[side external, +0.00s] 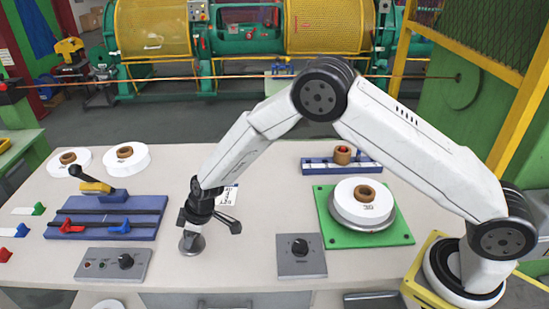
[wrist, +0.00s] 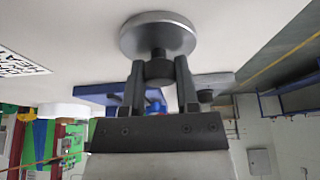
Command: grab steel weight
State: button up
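The steel weight (side external: 191,245) is a round grey disc with a small dark knob, at the front of the table, left of centre. It fills the upper middle of the wrist view (wrist: 158,38). My gripper (side external: 190,226) points down over it. In the wrist view my gripper's two dark fingers (wrist: 160,72) stand on both sides of the knob and appear to press on it, with no clear gap. I cannot tell if the disc touches the table.
A blue fixture (side external: 105,217) with a lever stands to the left. Control boxes (side external: 113,264) and (side external: 301,257) flank the weight. A green plate (side external: 401,235) holding a white spool (side external: 362,208) lies right. A printed label (side external: 229,194) lies behind my gripper.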

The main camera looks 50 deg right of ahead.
grip_shut()
jog(key=shift+r, duration=0.15)
jog(key=shift+r, duration=0.4)
notch_tip(320, 180, up, 2)
jog(key=shift+s+r, duration=0.1)
jog(key=shift+r, duration=0.15)
jog(key=s+d+r, duration=0.2)
jog(key=s+r, duration=0.2)
jog(key=s, duration=0.2)
jog(key=s+d+r, duration=0.2)
jog(key=s+r, duration=0.3)
jog(key=s, duration=0.2)
jog(key=shift+d+r, duration=0.25)
